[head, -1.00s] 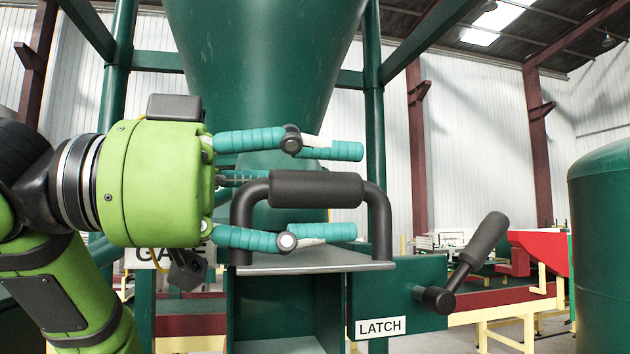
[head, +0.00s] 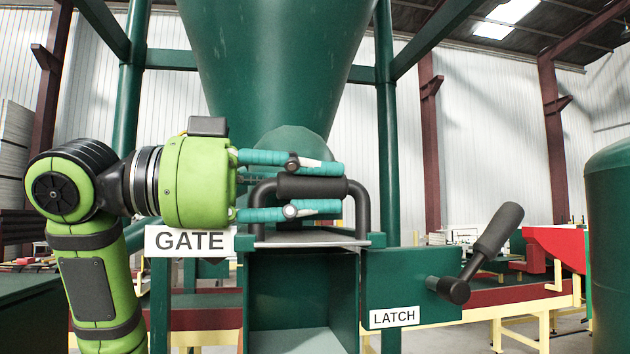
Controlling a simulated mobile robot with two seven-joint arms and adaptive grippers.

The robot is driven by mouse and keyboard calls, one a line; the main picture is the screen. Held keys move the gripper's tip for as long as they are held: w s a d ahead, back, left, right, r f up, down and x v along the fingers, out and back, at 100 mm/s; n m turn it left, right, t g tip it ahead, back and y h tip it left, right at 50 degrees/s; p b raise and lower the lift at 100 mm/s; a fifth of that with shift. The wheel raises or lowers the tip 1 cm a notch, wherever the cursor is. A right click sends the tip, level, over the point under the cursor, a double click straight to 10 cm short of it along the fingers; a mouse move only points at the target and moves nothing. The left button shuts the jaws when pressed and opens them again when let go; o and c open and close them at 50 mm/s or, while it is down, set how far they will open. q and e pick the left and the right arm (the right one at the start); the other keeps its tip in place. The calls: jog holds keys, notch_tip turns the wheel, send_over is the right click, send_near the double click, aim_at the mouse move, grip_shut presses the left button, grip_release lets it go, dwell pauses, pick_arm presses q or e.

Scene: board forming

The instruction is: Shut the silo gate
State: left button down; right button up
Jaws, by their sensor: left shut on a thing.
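The silo (head: 275,60) is a large green funnel above a green outlet box (head: 296,285). The gate is a grey plate (head: 312,242) at the top of the box, with a dark U-shaped handle (head: 361,207). My left gripper (head: 335,187) is shut on the handle's thick grip, teal fingers above and below it. A latch lever (head: 493,240) with a dark grip slants up and right from a green panel labelled LATCH (head: 394,316). A white GATE sign (head: 190,241) is left of the box. My right gripper is not in view.
Green frame posts (head: 387,130) stand around the silo. A green tank (head: 612,240) stands at the right edge. A red and yellow conveyor structure (head: 540,300) runs behind. The space in front of the latch panel looks clear.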

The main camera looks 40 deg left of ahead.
pick_arm(q)
jog(key=c, duration=1)
grip_release()
jog(key=shift+a+r, duration=0.1)
jog(key=shift+r, duration=0.05)
jog(key=shift+w+a, duration=0.1)
jog(key=shift+w, duration=0.1)
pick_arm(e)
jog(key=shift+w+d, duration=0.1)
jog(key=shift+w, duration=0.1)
